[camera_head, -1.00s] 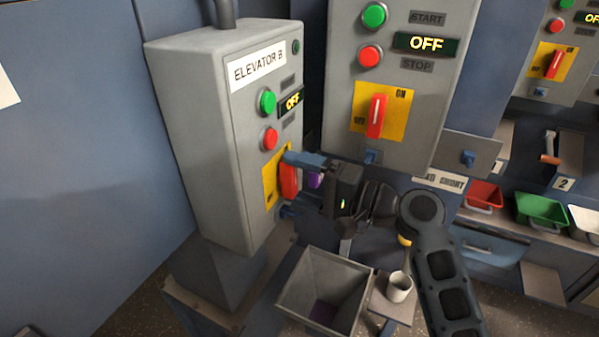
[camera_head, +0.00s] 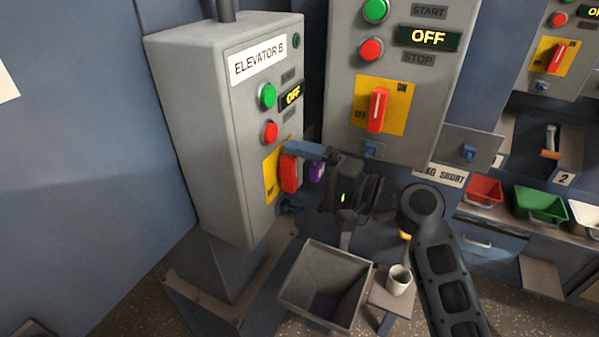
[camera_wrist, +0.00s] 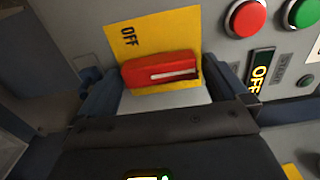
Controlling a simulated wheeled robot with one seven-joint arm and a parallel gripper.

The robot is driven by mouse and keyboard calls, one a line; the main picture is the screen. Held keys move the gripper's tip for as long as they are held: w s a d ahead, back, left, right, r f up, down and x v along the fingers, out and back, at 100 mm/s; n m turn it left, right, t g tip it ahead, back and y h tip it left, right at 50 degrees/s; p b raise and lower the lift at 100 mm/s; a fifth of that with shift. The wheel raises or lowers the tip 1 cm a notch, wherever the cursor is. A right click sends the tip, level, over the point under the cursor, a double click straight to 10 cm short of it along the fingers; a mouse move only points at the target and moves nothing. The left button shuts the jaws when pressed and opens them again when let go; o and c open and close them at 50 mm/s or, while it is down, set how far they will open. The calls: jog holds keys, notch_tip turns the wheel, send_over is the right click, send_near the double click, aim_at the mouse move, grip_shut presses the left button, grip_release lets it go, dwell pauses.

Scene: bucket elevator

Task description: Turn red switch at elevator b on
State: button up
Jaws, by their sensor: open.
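The elevator B box (camera_head: 205,110) stands at the left with its nameplate, a green button, a red button and a display (camera_head: 292,96) reading OFF. Its red switch (camera_head: 289,173) sits on a yellow plate (camera_head: 270,180). In the wrist view the red switch (camera_wrist: 160,72) lies between the two blue fingers of my gripper (camera_wrist: 168,92), with the word OFF on the yellow plate (camera_wrist: 125,38). My gripper (camera_head: 296,176) is open, its fingers on either side of the switch. I cannot tell whether they touch it. Part of the plate is hidden by the gripper.
A second panel (camera_head: 345,60) with its own red switch (camera_head: 377,110) and an OFF display stands just right of my gripper. Below are an open grey bin (camera_head: 290,285) and a white cup (camera_head: 399,283). Coloured bins, one green (camera_head: 541,206), line the right.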

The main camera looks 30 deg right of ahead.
jog(key=b+v, duration=0.2)
jog(key=v, duration=0.5)
jog(key=shift+s+d, duration=0.25)
jog(key=s+a+f+h, duration=0.2)
jog(key=s+f+h, duration=0.5)
jog(key=s+f, duration=0.55)
jog(key=s+f+n+g+h, duration=0.1)
jog(key=s+f+n+h, duration=0.25)
jog(key=s, duration=0.65)
jog(key=s+a+r+n+t, duration=0.1)
jog(key=s+a+r+n, duration=0.2)
jog(key=s+r+n, duration=0.4)
jog(key=v, duration=0.5)
jog(key=shift+s+r, duration=0.3)
jog(key=shift+r, duration=0.1)
